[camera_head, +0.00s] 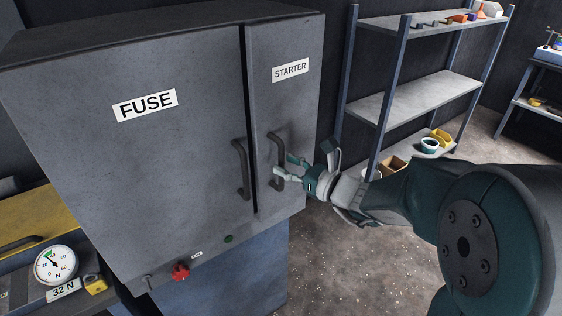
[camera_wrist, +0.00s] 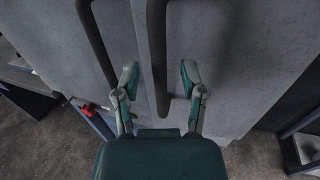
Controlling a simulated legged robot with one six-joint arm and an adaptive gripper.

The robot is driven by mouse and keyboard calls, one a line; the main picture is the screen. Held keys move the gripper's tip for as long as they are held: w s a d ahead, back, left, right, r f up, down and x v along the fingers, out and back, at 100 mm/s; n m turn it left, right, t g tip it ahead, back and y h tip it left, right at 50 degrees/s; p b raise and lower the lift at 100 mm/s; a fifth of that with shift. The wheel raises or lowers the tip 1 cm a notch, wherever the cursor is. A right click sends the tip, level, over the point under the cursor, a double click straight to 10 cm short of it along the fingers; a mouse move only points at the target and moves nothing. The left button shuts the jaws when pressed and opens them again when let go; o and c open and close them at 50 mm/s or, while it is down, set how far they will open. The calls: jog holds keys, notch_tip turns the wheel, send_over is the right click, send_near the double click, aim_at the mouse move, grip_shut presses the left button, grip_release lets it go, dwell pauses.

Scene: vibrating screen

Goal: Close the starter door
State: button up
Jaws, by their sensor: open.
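The grey starter door (camera_head: 284,110) is the narrow right door of the cabinet, with a white STARTER label (camera_head: 290,70). It looks shut or nearly shut, with a dark gap along its left edge. Its dark bar handle (camera_head: 278,160) stands upright. My gripper (camera_head: 284,172) is at the handle's lower part. In the wrist view my gripper (camera_wrist: 158,78) is open, with its fingers apart on either side of the starter handle (camera_wrist: 158,55). I cannot tell whether a finger touches the handle.
The wide fuse door (camera_head: 130,150) and its handle (camera_head: 240,170) are close on the left. A red knob (camera_head: 180,271) and a green button (camera_head: 228,239) sit below. A gauge (camera_head: 56,265) stands at lower left. A metal shelf (camera_head: 410,100) stands behind at right.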

jog(key=shift+x, duration=1)
grip_shut()
jog(key=shift+x, duration=0.9)
grip_release()
